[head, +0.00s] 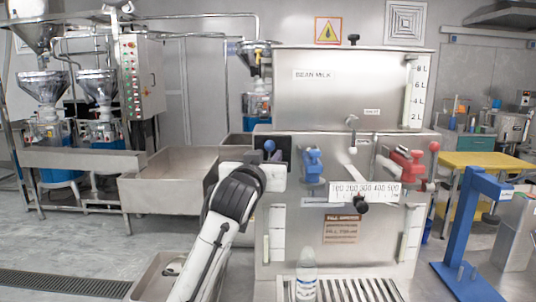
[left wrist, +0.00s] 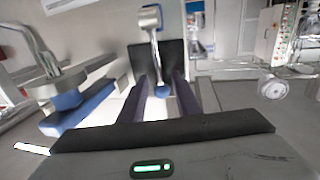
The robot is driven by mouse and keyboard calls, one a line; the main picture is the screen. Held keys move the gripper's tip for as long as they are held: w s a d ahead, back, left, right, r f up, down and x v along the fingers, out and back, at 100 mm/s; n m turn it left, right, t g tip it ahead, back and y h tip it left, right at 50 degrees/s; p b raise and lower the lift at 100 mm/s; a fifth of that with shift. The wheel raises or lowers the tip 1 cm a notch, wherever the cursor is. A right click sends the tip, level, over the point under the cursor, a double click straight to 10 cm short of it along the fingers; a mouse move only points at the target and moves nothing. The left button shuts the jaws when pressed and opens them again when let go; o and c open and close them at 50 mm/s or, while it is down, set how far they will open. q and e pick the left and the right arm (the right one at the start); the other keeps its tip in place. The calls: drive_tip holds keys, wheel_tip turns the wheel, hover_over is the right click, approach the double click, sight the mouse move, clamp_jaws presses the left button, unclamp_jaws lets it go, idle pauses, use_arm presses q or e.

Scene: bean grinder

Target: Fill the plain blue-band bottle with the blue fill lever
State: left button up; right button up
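The bottle (head: 306,276), clear with a blue band low on it, stands upright on the drip grate at the front of the bean milk machine. The blue valve (head: 312,165) is on the machine's front above it. The lever's blue ball knob (head: 270,146) is at the valve's left. My left gripper (head: 271,153) is at this knob. In the left wrist view the knob (left wrist: 162,91) sits between my two open fingers (left wrist: 160,85), with gaps visible beside it. My right gripper is not in view.
A red valve (head: 405,162) with a red ball knob is further right on the machine. A black knob (head: 362,207) sticks out below the volume scale (head: 365,191). A blue stand (head: 474,225) and a yellow table (head: 480,162) are at the right.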

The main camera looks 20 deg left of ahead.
use_arm(q)
drive_tip(key=shift+w, duration=0.4)
drive_tip(key=shift+c, duration=0.2)
clamp_jaws()
